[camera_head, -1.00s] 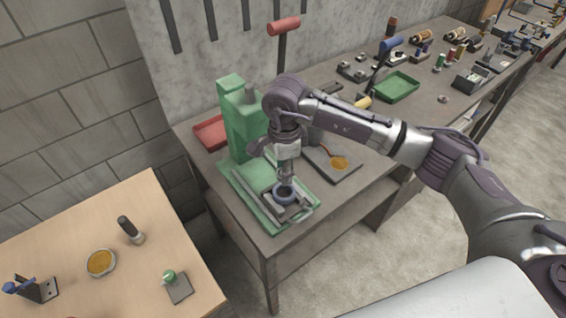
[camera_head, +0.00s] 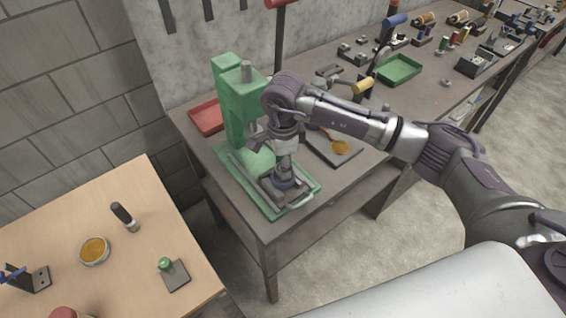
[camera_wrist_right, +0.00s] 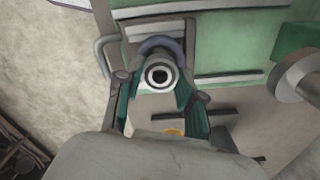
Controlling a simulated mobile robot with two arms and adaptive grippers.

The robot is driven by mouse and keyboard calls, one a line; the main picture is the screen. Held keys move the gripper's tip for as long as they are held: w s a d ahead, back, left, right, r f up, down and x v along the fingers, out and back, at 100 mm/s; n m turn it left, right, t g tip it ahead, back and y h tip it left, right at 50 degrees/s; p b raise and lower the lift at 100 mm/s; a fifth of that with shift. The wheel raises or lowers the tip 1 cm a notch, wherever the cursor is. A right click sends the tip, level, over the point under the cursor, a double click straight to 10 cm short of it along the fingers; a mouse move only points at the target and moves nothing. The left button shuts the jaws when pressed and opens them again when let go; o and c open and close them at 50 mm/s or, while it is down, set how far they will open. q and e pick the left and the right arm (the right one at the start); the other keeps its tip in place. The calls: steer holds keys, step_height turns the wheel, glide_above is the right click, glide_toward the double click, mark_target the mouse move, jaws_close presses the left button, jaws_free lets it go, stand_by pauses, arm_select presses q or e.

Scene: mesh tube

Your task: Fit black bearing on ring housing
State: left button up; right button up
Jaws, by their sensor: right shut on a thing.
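The ring housing (camera_head: 284,184), a blue-grey ring, sits in the metal fixture on the base of the green press. It also shows in the right wrist view (camera_wrist_right: 160,44) as an arc behind the held piece. My right gripper (camera_head: 287,167) points down directly over the ring. My left gripper is out of view.
The green press column (camera_head: 236,95) stands close behind the gripper. A red tray (camera_head: 207,113) is left of it, and a dark plate with an orange disc (camera_head: 340,147) is right. A green tray (camera_head: 399,69) lies farther back. A wooden table (camera_head: 70,230) stands at left.

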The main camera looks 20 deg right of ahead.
steer(key=shift+b, duration=0.6)
stand_by(1.1)
steer(key=shift+f+b, duration=0.8)
steer(key=shift+b, duration=0.05)
stand_by(0.6)
steer(key=o, duration=1.2)
steer(key=shift+o, duration=0.2)
steer(key=shift+r, duration=0.1)
step_height(320, 180, up, 12)
